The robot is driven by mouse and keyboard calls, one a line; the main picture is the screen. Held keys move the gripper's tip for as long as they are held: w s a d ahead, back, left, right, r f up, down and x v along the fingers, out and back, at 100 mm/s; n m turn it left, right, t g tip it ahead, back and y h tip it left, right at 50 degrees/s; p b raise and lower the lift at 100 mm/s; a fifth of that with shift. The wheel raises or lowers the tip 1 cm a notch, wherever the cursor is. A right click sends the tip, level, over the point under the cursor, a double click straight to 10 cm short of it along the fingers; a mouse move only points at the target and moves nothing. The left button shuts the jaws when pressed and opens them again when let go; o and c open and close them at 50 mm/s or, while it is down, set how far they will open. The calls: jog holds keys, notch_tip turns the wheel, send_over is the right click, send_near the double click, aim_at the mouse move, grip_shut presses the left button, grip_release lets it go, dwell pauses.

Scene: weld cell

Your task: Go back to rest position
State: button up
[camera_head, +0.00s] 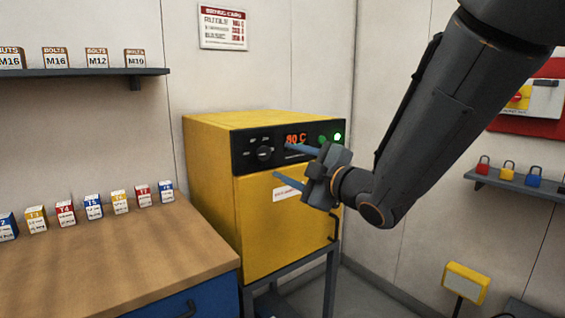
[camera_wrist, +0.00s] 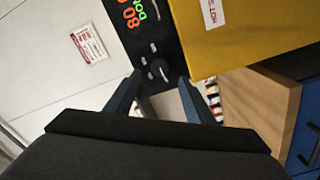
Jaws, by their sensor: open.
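My gripper (camera_head: 283,166) is in front of the yellow oven (camera_head: 214,190), with its two blue fingers apart and nothing between them. The fingers point left, near the oven's black control panel (camera_head: 275,145). I cannot tell whether they touch the oven. The panel shows "80 C" in orange, a knob (camera_head: 264,153) and a lit green lamp (camera_head: 337,136). In the wrist view my gripper (camera_wrist: 160,78) is also open and empty, and the panel knob (camera_wrist: 159,69) shows just beyond the fingertips. The wrist view is tilted.
A wooden bench (camera_head: 110,262) with several labelled boxes (camera_head: 94,207) stands at the left. Above it is a shelf (camera_head: 85,73) with bolt and nut boxes. Floor shows right of the oven stand.

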jog(key=shift+f, duration=0.1)
jog(key=s+d+f+m+g+h, duration=0.2)
jog(key=d+f+m+g+h, duration=0.15)
jog(key=d+f+m, duration=0.35)
jog(key=s+d+f+m+g+h, duration=0.2)
jog(key=d+f+m+h, duration=0.25)
jog(key=f, duration=0.55)
jog(key=s+d+f+m+g, duration=0.1)
jog(key=s+f+m+g, duration=0.1)
jog(key=s, duration=0.5)
jog(key=s+d+f+m+g+h, duration=0.1)
jog(key=s+f+m+g, duration=0.2)
jog(key=s, duration=0.4)
jog(key=s+f+m+g+h+p, duration=0.1)
jog(key=s+f+m+g, duration=0.1)
jog(key=s, duration=0.5)
jog(key=shift+s+d+f+m+g, duration=0.2)
jog(key=shift+d+f+m+g, duration=0.3)
jog(key=shift+g, duration=0.75)
jog(key=shift+f+n, duration=0.1)
jog(key=shift+n, duration=0.15)
jog(key=shift+c, duration=0.3)
